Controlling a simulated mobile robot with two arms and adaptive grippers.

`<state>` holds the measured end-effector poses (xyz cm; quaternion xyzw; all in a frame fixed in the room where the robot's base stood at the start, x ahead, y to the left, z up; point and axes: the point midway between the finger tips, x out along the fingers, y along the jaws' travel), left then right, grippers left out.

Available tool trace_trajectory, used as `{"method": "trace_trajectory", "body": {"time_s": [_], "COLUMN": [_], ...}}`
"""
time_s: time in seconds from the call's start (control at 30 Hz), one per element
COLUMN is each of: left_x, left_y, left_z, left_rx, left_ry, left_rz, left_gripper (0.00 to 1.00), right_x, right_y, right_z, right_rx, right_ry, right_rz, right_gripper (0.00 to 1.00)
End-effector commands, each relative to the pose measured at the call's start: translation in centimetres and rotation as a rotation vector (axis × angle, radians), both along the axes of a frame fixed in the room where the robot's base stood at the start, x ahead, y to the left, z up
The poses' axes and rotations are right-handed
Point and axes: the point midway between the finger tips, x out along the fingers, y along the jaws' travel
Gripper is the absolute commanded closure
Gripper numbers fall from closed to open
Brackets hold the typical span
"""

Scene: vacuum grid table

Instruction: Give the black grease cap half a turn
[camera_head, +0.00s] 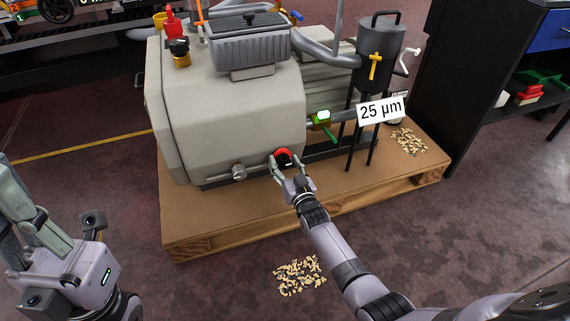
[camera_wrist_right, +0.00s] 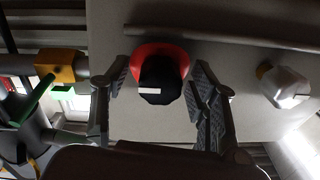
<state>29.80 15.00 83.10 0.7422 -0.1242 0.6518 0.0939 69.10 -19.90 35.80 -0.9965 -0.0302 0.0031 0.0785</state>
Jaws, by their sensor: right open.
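A black cap (camera_head: 284,157) with a red collar sits low on the front of the grey pump housing (camera_head: 235,115). In the right wrist view the cap (camera_wrist_right: 158,82) shows a white mark, with the red collar (camera_wrist_right: 150,52) behind it. My right gripper (camera_head: 286,167) is open, with one finger on each side of the cap. In the wrist view gaps show between the cap and both fingers. Another black cap (camera_head: 179,46) stands on a brass fitting on top of the housing at the left. My left gripper (camera_head: 30,222) is at the left edge, away from the machine; its jaw opening is unclear.
A metal fitting (camera_head: 239,172) sticks out left of the collared cap. A green-handled valve (camera_head: 321,119) and a "25 µm" sign (camera_head: 381,108) are to the right. The machine stands on a wooden pallet (camera_head: 210,232). Pale chips (camera_head: 300,275) lie on the floor in front.

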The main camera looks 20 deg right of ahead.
Motion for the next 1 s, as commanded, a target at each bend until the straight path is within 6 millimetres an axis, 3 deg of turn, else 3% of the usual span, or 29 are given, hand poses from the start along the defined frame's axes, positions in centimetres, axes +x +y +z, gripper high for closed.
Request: {"method": "trace_trajectory", "body": {"time_s": [0.2,0.37,0.8,1.0], "left_x": [0.1,0.0,0.0,0.0], "left_y": [0.0,0.0,0.0,0.0], "left_z": [0.0,0.0,0.1,0.1], "left_rx": [-0.001,-0.002,-0.002,-0.002], "left_ry": [-0.003,-0.003,-0.001,-0.001], "left_rz": [0.002,0.001,0.001,0.001], "left_gripper": [1.00,1.00,1.00,1.00], "right_x": [-0.2,-1.7,-9.9,-11.7], "right_y": [0.0,-0.1,-0.6,-0.7], "right_z": [0.0,-0.1,-0.1,0.0], "right_rx": [0.000,0.000,0.000,0.000], "right_ry": [-0.001,-0.001,0.002,0.000], "right_rz": [0.000,0.000,-0.001,-0.001], "right_gripper": [0.45,0.45,0.45,0.45]}}
